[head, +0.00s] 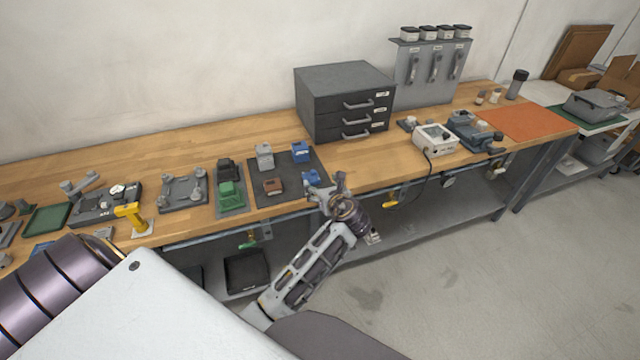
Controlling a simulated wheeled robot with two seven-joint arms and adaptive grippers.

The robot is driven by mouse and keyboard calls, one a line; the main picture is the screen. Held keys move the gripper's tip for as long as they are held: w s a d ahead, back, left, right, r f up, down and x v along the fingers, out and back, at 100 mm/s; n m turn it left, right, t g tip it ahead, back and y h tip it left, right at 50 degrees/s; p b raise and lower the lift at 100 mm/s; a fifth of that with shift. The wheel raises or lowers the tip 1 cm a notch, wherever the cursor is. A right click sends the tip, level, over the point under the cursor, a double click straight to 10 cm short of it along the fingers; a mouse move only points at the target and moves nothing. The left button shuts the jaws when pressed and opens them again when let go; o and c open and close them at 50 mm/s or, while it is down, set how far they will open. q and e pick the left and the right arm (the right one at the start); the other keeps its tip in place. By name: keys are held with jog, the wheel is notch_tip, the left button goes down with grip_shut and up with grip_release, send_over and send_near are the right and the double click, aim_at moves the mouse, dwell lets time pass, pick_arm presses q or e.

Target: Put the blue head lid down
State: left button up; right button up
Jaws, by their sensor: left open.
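My left gripper (327,187) is open at the front edge of the wooden bench, by the near right corner of a dark mat (289,196). A small blue part (311,177) lies on the mat just behind and left of the fingers; I cannot tell whether they touch it. Another blue part (300,152) stands at the back of the same mat. Both are small, and I cannot tell for sure which is the blue head lid. My right gripper is not in view.
The mat also bears a grey part (265,156) and a brown part (273,186). Green and black parts stand left of it. A dark drawer cabinet (345,103) stands behind.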

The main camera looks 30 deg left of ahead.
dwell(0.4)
pick_arm(q)
jog(key=shift+d, duration=0.1)
dwell(0.3)
jog(key=s+d+f+n+h, duration=0.1)
jog(key=d+f+h, duration=0.1)
jog(key=f, duration=0.8)
jog(key=s+d+f+n+h, duration=0.1)
jog(key=d+f+h, duration=0.1)
jog(key=f, duration=0.8)
jog(key=s+d+f+n+g+h, duration=0.1)
jog(key=s+f+n, duration=0.1)
jog(key=s+f, duration=0.35)
jog(key=s+d+f+n+g+h, duration=0.1)
jog(key=s+f+n, duration=0.1)
jog(key=f, duration=0.7)
jog(key=s+d+f+n+g+h, duration=0.1)
jog(key=s+f+n, duration=0.1)
jog(key=s+f, duration=0.35)
jog(key=s+f+n+g+h, duration=0.1)
jog(key=s+f+n, duration=0.4)
jog(key=s, duration=0.6)
jog(key=s+a+f+n+g+h, duration=0.1)
jog(key=s+f+n+g, duration=0.1)
jog(key=s+f+n, duration=0.3)
jog(key=s+a+f+n+g+h, duration=0.1)
jog(key=s+f+n, duration=0.4)
jog(key=s+f, duration=0.6)
jog(key=s, duration=0.8)
jog(key=shift+n+g, duration=0.3)
